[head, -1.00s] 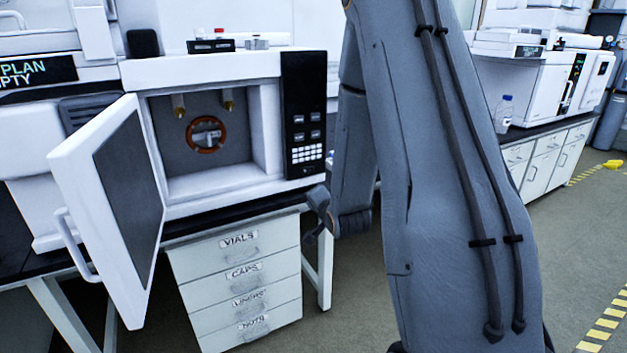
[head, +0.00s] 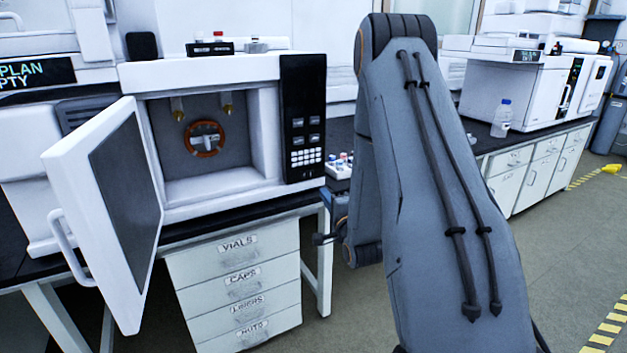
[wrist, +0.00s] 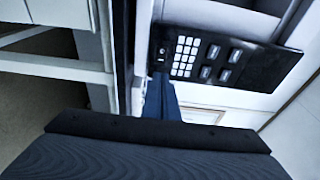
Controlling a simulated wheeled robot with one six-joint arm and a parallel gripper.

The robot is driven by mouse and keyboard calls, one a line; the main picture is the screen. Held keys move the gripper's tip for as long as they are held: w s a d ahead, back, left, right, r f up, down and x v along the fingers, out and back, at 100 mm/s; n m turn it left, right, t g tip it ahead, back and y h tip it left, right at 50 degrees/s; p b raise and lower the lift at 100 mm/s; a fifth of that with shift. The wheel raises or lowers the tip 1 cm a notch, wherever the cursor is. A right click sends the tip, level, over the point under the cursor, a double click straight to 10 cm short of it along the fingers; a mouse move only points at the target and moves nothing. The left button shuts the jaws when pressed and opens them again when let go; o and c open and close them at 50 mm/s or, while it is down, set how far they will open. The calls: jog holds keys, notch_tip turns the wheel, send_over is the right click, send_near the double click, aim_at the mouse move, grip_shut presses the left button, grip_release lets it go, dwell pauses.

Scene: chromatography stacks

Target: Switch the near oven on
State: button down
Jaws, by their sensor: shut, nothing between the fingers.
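The near oven (head: 222,67) stands on the dark bench at left in the head view. Its white door (head: 105,205) is swung open to the left, showing a grey chamber with an orange-ringed part at the back. Its black control panel (head: 304,115) is on the right of the front, with a white keypad and several buttons. The panel also shows tilted in the wrist view (wrist: 225,58).
A drawer cabinet (head: 236,285) stands under the oven. A vial tray (head: 339,167) sits on the bench right of it. A bottle (head: 502,118) and another white instrument (head: 520,87) are farther right. The floor at right is mostly clear.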

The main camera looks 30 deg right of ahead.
aim_at(310, 174)
jog(key=w, duration=0.4)
jog(key=w+d+p, duration=0.1)
jog(key=w, duration=0.3)
jog(key=w+d, duration=0.1)
jog(key=w, duration=0.3)
jog(key=shift+w, duration=0.25)
